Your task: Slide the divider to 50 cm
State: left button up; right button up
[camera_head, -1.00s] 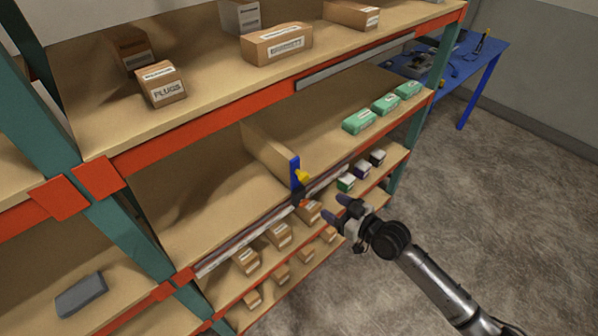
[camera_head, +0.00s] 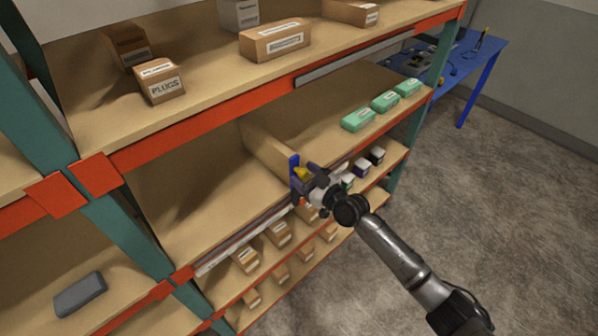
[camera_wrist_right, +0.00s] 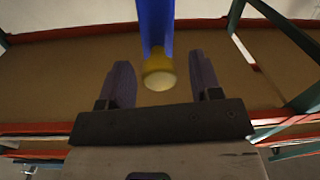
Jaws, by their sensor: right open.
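The divider (camera_head: 267,145) is a tan board standing on the middle shelf, with a blue bracket (camera_head: 294,165) and a yellow knob (camera_head: 303,173) at its front end. A ruler rail (camera_head: 240,242) runs along the shelf's front edge; its marks are too small to read. My right gripper (camera_head: 307,178) is at the bracket. In the right wrist view the yellow knob (camera_wrist_right: 159,72) sits between the two open fingers (camera_wrist_right: 163,82), with gaps on both sides, and the blue bracket (camera_wrist_right: 156,22) rises behind it. My left gripper is not in view.
Green boxes (camera_head: 385,102) stand on the middle shelf to the right of the divider. Cardboard boxes (camera_head: 275,40) sit on the upper shelf, and several small boxes (camera_head: 278,233) on the shelf below. The middle shelf (camera_head: 195,190) is clear left of the divider.

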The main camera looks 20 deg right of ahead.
jog(key=shift+x, duration=1.05)
jog(key=shift+w, duration=0.1)
jog(key=shift+c, duration=0.2)
